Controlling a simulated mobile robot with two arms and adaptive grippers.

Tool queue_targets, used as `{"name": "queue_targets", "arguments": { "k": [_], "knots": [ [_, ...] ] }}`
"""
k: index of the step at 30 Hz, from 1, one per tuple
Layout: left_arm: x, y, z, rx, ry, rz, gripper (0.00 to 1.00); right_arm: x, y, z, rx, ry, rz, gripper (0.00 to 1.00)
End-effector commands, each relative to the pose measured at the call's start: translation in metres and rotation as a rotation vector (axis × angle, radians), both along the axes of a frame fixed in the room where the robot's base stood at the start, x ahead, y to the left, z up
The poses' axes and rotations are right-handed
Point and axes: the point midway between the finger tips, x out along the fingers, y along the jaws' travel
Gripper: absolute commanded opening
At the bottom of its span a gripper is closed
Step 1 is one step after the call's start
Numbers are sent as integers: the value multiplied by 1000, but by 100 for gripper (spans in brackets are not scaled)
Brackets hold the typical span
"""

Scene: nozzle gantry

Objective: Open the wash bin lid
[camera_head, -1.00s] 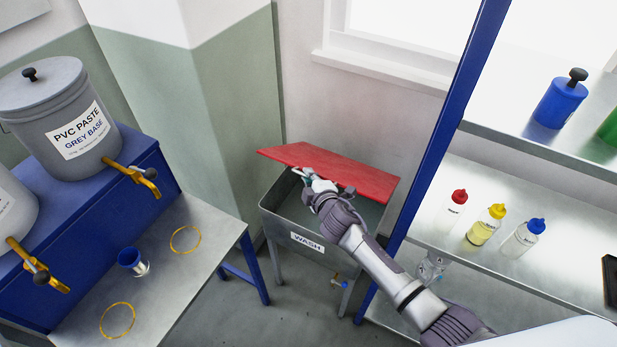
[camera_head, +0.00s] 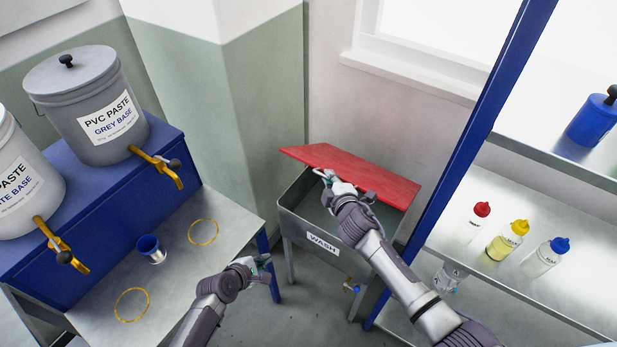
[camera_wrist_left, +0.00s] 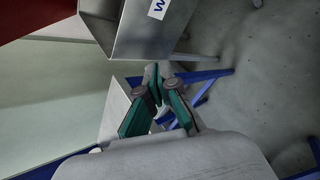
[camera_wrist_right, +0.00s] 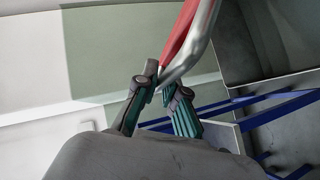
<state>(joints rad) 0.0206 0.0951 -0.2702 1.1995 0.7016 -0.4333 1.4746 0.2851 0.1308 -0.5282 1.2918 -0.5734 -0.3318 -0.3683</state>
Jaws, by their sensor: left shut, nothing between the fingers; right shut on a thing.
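The grey metal wash bin (camera_head: 309,222) stands on legs at the centre of the head view, with a "WASH" label on its front. Its red lid (camera_head: 372,180) is raised and tilted up towards the back wall, so part of the inside shows. My right gripper (camera_head: 328,177) is at the lid's front edge. In the right wrist view it (camera_wrist_right: 158,88) is shut on the lid's metal handle (camera_wrist_right: 192,48). My left gripper (camera_head: 264,262) is shut and empty, in front of the bin and apart from it. In the left wrist view its fingertips (camera_wrist_left: 155,75) meet below the bin (camera_wrist_left: 150,35).
A metal table (camera_head: 180,290) with a blue stand, paste buckets (camera_head: 90,105), yellow taps, rings and a blue cup is on the left. A blue-framed shelf (camera_head: 465,160) with several bottles is close on the bin's right.

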Motion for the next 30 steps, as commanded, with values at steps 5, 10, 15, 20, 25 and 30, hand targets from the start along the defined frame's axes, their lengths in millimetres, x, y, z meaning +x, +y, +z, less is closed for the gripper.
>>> {"name": "queue_targets", "arguments": {
  "k": [5,10,15,20,25,30],
  "knots": [
    [56,-34,96,-400,28,175,0,0,1,1,1,-2,1,0],
    [75,-52,148,-627,78,239,0,0,0,1,1,-2,1,0],
    [84,-61,162,-698,100,255,0,0,0,1,1,-2,1,0],
    [99,-74,155,-698,100,256,0,1,0,1,1,-2,1,0],
    [121,-91,144,-698,100,256,0,0,1,1,1,-2,1,0],
    [139,-105,134,-698,101,259,0,1,0,1,1,-2,1,0]
  ]
}}
